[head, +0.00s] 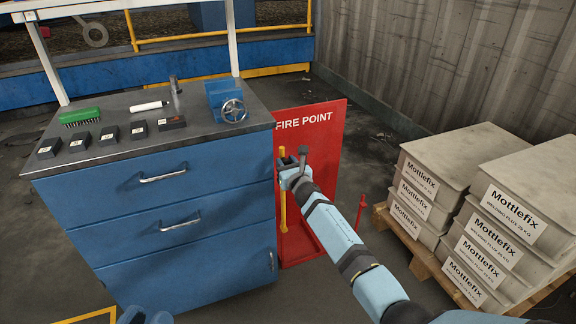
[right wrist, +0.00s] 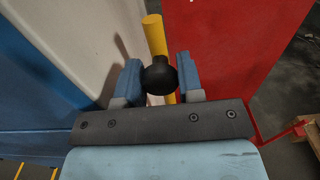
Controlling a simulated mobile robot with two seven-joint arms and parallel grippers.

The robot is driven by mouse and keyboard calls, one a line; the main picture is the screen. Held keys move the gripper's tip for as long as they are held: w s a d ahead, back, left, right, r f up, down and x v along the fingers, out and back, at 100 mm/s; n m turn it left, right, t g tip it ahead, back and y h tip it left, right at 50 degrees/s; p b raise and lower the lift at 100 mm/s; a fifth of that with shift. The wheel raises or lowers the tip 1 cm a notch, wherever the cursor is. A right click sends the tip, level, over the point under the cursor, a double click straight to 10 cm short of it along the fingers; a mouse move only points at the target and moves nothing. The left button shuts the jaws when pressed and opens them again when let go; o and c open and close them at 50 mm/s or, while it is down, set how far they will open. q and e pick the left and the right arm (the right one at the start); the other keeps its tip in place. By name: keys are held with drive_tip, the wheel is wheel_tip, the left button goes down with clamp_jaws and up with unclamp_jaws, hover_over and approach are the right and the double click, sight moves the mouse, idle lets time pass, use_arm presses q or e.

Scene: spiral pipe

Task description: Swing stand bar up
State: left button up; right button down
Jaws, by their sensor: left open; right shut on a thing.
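The red FIRE POINT stand (head: 325,170) stands to the right of the blue cabinet, and its panel shows in the right wrist view (right wrist: 230,50). A yellow bar (head: 283,212) runs upright at the stand's left side. My right gripper (head: 288,172) is at the bar's upper half. In the right wrist view, its blue fingers are shut on a round black knob (right wrist: 159,78), with the yellow bar (right wrist: 155,35) just behind it. My left gripper (head: 146,316) is open and empty at the bottom edge, partly cut off.
The blue drawer cabinet (head: 170,225) stands close at the left, with a blue vice (head: 226,98) and a green brush (head: 80,116) on top. Mottlefix boxes (head: 500,230) on a pallet stand at the right. A thin red upright piece (head: 360,211) stands right of the panel.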

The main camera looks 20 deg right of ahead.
drive_tip(key=shift+f, duration=0.1)
drive_tip(key=c, duration=0.8)
unclamp_jaws()
drive_tip(key=shift+o, duration=0.2)
use_arm(q)
drive_tip(key=shift+a+r+n+t+y+p, duration=0.2)
drive_tip(key=shift+r+p, duration=0.4)
drive_tip(key=shift+p, duration=0.5)
drive_tip(key=shift+a+r+n+t+y+p, duration=0.1)
drive_tip(key=shift+a+r+y+p, duration=0.15)
drive_tip(key=shift+r+p, duration=0.6)
use_arm(e)
drive_tip(key=s+d, duration=0.1)
drive_tip(key=s, duration=1.2)
drive_tip(key=shift+s, duration=0.4)
use_arm(q)
drive_tip(key=shift+f, duration=0.25)
